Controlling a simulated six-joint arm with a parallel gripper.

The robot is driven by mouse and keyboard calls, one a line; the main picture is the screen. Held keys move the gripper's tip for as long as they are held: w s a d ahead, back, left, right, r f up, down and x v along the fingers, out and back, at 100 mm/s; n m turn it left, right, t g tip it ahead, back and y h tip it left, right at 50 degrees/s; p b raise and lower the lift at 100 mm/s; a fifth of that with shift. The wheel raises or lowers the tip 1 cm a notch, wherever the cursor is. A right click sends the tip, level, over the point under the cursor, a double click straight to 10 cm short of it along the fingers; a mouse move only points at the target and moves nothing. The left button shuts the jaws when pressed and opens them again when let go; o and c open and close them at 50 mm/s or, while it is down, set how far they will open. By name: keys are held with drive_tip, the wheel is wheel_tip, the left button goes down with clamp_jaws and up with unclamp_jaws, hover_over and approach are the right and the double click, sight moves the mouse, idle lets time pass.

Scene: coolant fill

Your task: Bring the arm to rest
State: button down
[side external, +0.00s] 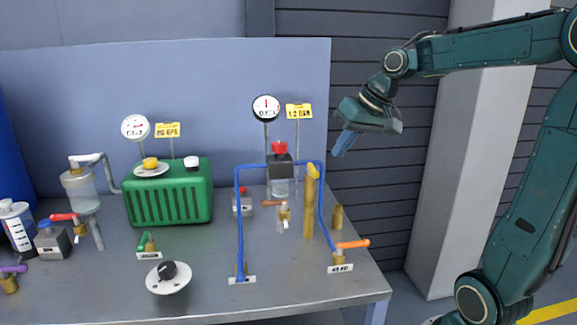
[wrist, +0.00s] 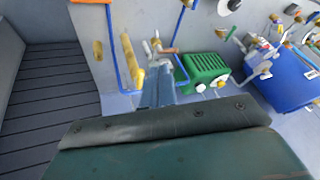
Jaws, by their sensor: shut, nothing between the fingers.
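My gripper (side external: 345,143) hangs in the air at the upper right of the bench in the side external view, above and behind the orange-handled valve. Its blue fingers are shut with nothing between them. In the wrist view the shut fingers (wrist: 157,93) point up toward the bench, apart from everything on it. My arm is raised, reaching in from the right.
The grey bench (side external: 215,270) carries a green tank (side external: 170,195), blue piping (side external: 239,215), a brass column (side external: 310,205), an orange-handled valve (side external: 350,244), a black knob (side external: 168,271) and two gauges (side external: 266,108). A blue panel (side external: 215,90) stands behind. Air around my gripper is clear.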

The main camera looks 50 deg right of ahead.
drive_tip(key=s+a+f+n, duration=0.2)
drive_tip(key=s+a, duration=0.4)
drive_tip(key=s, duration=0.1)
drive_tip(key=s+a+f+n, duration=0.2)
drive_tip(key=s+a+f, duration=0.1)
drive_tip(key=s+a, duration=0.3)
drive_tip(key=shift+s+a+n+h, duration=0.3)
drive_tip(key=shift+s+a, duration=0.1)
drive_tip(key=shift+s, duration=0.7)
drive_tip(key=c, duration=2.1)
unclamp_jaws()
drive_tip(key=shift+f, duration=0.1)
